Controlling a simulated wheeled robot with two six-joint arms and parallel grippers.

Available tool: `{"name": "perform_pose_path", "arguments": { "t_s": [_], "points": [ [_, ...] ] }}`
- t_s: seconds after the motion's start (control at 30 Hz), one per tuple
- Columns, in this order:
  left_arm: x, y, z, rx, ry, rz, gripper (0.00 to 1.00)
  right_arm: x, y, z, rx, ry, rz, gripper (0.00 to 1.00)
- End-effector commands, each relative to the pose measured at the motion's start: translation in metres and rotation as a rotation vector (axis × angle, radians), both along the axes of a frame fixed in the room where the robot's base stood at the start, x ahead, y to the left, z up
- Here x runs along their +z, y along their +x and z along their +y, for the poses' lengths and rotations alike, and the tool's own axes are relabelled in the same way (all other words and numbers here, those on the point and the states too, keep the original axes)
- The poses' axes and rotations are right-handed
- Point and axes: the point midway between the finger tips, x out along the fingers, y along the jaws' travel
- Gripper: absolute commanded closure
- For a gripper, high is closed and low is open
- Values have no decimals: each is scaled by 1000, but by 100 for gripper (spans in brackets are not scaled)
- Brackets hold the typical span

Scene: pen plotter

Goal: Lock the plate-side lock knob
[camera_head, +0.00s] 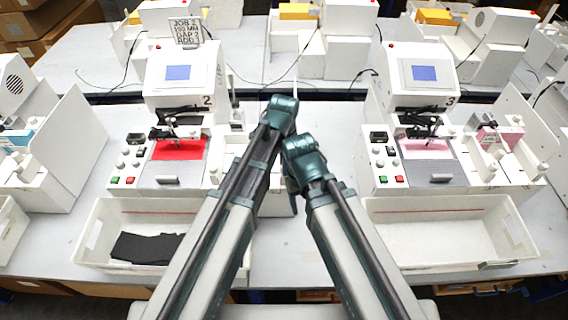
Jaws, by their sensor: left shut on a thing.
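Plotter 2 (185,72) stands left of centre, with a red sheet (180,149) on its bed. Its right side, where plotter 3 (428,75) carries white knobs and posts (487,168), is mostly covered by my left arm. My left gripper (244,130) is at this right side, partly hidden behind its own wrist. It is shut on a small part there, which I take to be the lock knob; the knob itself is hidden. My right gripper (291,186) hangs beside the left arm, between the two plotters; its fingers are hidden.
A white bin (100,222) with dark cloth (146,247) stands before plotter 2. An empty white bin (520,225) stands before plotter 3. Black cables cross the table. The gap between the plotters is narrow.

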Motion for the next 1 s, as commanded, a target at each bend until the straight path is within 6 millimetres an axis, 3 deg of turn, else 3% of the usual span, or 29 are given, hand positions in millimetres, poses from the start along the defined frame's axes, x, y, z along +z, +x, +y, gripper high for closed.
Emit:
{"name": "perform_pose_path", "arguments": {
  "t_s": [0.27,0.3,0.43,0.77,1.0],
  "points": [
    [0,0,0,-2,0,0,100,0,0,0,0,0,0,39],
    [0,0,0,-2,0,0,58,0,0,0,0,0,0,39],
    [0,0,0,-1,0,0,35,0,0,0,0,0,0,39],
    [1,0,0,0,0,0,34,1,0,0,0,0,0,39],
    [13,0,0,0,0,0,34,13,0,0,-2,0,0,39]
  ]
}}
